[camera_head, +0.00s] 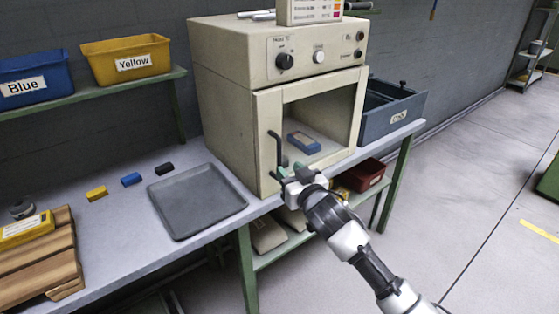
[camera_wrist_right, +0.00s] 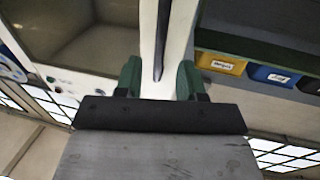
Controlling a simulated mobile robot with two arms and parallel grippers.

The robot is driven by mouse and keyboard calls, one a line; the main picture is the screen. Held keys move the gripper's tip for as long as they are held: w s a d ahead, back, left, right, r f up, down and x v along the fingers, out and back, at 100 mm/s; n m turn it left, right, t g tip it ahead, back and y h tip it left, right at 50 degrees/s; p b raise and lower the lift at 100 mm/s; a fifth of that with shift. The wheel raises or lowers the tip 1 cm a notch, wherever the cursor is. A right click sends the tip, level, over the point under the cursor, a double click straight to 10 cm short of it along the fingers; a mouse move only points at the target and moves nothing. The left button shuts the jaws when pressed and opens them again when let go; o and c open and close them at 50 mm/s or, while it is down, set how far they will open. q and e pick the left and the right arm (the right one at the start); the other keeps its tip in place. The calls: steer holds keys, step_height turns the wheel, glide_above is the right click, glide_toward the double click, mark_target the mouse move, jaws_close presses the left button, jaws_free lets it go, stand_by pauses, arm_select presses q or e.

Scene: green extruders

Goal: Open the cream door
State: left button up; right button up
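The cream door (camera_head: 262,135) is on the front of a cream oven (camera_head: 225,100) and appears shut. A blue block with an orange-brown side (camera_head: 303,142) shows through its window. A dark upright bar handle (camera_head: 277,147) is on the door's left side. My right gripper (camera_head: 287,171) is at the handle's lower part. In the right wrist view, its green fingertips (camera_wrist_right: 158,79) are apart, on either side of the dark handle (camera_wrist_right: 161,40), with gaps beside it. The pale door frame (camera_wrist_right: 179,45) shows behind. My left gripper is in neither view.
A grey tray (camera_head: 197,199) lies on the bench left of the oven, near several small blocks. A wooden pallet (camera_head: 40,262) is at the far left. A grey-blue bin (camera_head: 392,110) stands right of the oven.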

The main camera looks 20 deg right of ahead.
mark_target(280, 162)
steer(key=w, duration=0.4)
steer(key=w+a, duration=0.1)
steer(key=w, duration=0.1)
steer(key=shift+w, duration=0.1)
jaws_close()
